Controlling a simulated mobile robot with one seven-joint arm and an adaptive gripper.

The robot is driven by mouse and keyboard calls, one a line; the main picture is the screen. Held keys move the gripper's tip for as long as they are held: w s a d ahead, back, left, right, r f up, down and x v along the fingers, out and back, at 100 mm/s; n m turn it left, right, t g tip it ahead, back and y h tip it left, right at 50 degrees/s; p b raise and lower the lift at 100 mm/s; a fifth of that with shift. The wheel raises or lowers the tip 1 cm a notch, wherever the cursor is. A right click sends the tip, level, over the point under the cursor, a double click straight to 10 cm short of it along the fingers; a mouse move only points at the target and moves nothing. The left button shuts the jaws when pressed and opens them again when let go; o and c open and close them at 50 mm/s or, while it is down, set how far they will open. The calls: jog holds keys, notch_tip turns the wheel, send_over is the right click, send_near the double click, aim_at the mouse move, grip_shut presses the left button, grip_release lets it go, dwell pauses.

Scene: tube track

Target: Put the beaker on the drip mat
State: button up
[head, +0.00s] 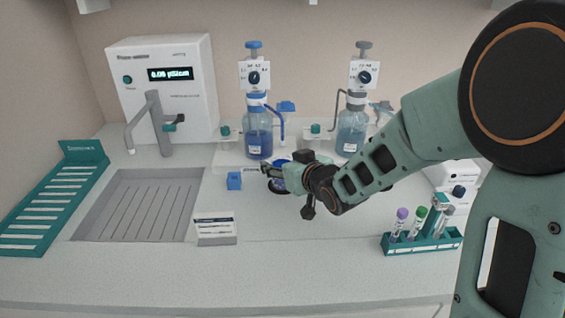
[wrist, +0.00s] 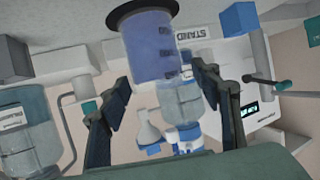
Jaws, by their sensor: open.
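The beaker (wrist: 152,48) holds blue liquid and shows in the wrist view, which is upside down. It stands on a black round base (wrist: 140,14). My gripper (wrist: 161,80) is open, with one finger on each side of the beaker's line; I cannot tell whether either finger touches it. In the head view my gripper (head: 274,171) is at the bench middle, in front of the bottles, and hides most of the beaker. The drip mat (head: 140,205) is the grey ribbed panel at the left, below the dispenser's spout. It is bare.
Two pump bottles, one blue (head: 258,133) and one clear (head: 351,133), stand behind my gripper. A small blue block (head: 234,181) is just left of it. A label stand (head: 216,230) is beside the mat. A tube rack (head: 422,242) stands right. The front bench is clear.

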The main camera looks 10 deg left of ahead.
jog(key=shift+s+d+r, duration=0.1)
jog(key=shift+d+r, duration=0.05)
jog(key=shift+r, duration=0.15)
jog(key=p+v, duration=0.2)
jog(key=v, duration=0.9)
jog(key=shift+s+d+p, duration=0.2)
jog(key=shift+s+p, duration=0.1)
